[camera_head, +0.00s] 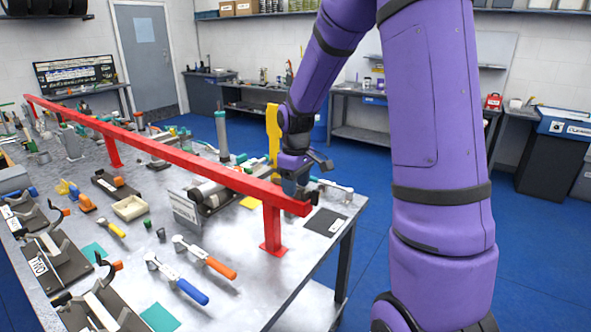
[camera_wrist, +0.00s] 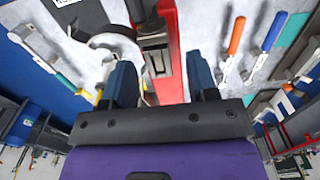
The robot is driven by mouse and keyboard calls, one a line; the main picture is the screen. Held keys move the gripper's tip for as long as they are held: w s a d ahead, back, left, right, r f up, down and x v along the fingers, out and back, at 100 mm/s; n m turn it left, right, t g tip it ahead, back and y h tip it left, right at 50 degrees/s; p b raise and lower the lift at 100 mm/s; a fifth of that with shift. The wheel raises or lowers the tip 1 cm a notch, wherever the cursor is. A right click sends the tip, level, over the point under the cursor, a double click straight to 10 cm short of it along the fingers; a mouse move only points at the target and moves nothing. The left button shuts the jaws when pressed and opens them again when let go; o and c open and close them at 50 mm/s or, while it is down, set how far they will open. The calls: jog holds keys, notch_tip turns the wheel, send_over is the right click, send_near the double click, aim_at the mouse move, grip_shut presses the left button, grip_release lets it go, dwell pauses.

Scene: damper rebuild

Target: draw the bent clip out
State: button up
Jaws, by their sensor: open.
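My gripper (camera_head: 297,190) is at the near right end of the bench, behind the end of the red rail, which partly hides it. In the wrist view my gripper (camera_wrist: 161,76) is open, with its two dark blue fingers apart. A small grey metal piece (camera_wrist: 158,62) shows between the fingers, beside the red rail; it may be the bent clip, but I cannot tell for sure. No grip on it shows. A curved grey, hook-like part (camera_wrist: 112,42) lies left of it, close to the left finger. In the head view the clip cannot be made out.
The red rail (camera_head: 180,155) runs raised along the bench on posts, close to my gripper. Orange-handled (camera_head: 219,267) and blue-handled (camera_head: 190,290) tools lie in front of it. A cream tray (camera_head: 130,208) and clamp fixtures stand at left. Blue floor is open beyond the bench.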

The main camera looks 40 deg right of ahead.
jog(key=shift+f, duration=0.8)
jog(key=shift+r, duration=0.1)
grip_shut()
